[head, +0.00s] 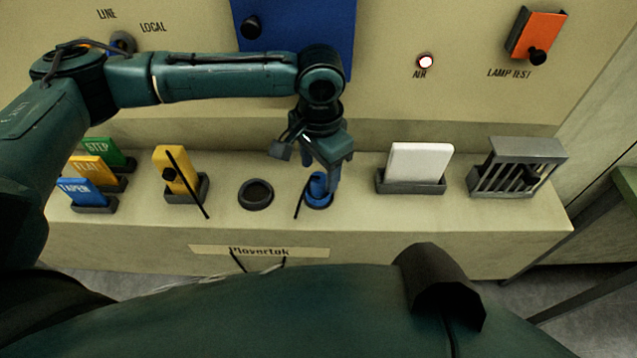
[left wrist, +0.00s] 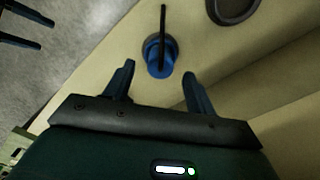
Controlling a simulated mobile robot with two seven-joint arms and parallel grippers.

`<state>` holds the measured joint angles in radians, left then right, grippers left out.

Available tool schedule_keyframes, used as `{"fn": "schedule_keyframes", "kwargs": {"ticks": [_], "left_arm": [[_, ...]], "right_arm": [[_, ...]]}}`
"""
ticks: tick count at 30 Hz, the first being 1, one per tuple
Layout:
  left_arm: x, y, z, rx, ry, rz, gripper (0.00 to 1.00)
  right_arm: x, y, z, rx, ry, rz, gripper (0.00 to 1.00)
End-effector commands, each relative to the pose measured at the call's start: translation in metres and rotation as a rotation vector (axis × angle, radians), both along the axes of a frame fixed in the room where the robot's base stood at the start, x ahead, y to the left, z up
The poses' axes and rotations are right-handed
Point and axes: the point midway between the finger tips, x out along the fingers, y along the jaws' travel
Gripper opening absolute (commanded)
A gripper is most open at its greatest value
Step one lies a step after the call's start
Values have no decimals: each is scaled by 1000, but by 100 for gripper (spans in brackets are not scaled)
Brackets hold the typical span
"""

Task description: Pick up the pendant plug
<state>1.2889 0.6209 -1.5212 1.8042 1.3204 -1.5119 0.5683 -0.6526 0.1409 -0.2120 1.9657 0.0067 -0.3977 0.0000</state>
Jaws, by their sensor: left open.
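The pendant plug (head: 318,187) is blue and stands in a round socket on the console ledge, with a thin black rod or cord beside it. In the left wrist view the blue plug (left wrist: 158,58) lies just beyond and between the fingertips, with the black piece sticking up from it. My left gripper (head: 322,174) points down over the plug, and its fingers hide part of it. The left wrist view shows the same gripper (left wrist: 159,70) open, fingers apart on either side, with no clear contact.
An empty round socket (head: 256,194) is left of the plug. A yellow block (head: 175,170) with a black lever stands further left. A white card (head: 419,162) in a holder and a grey slotted box (head: 518,167) stand right. Dark prongs (left wrist: 28,14) show over the floor.

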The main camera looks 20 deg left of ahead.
Motion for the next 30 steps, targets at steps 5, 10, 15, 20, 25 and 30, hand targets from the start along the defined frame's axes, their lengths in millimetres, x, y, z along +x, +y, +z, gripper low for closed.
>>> {"fn": "schedule_keyframes", "kwargs": {"ticks": [5, 10, 15, 20, 25, 30], "left_arm": [[-1, 1, -26, 2, 2, 0, 56], [-1, 1, -36, 0, 1, 0, 56], [-1, 1, -36, 0, 1, 1, 56], [-1, 1, -36, 1, 1, 1, 43], [-1, 1, -36, 1, 1, 1, 29], [-1, 1, -36, 1, 1, 1, 15]], "right_arm": [[-2, -1, 0, -8, 9, 5, 72], [-3, -2, -2, -11, 14, 6, 72], [-3, -2, -2, -11, 14, 6, 72], [-2, -1, -1, -9, 11, 7, 72], [-2, -1, 0, -9, 10, 7, 72], [-2, -1, 0, -9, 9, 7, 72]]}}
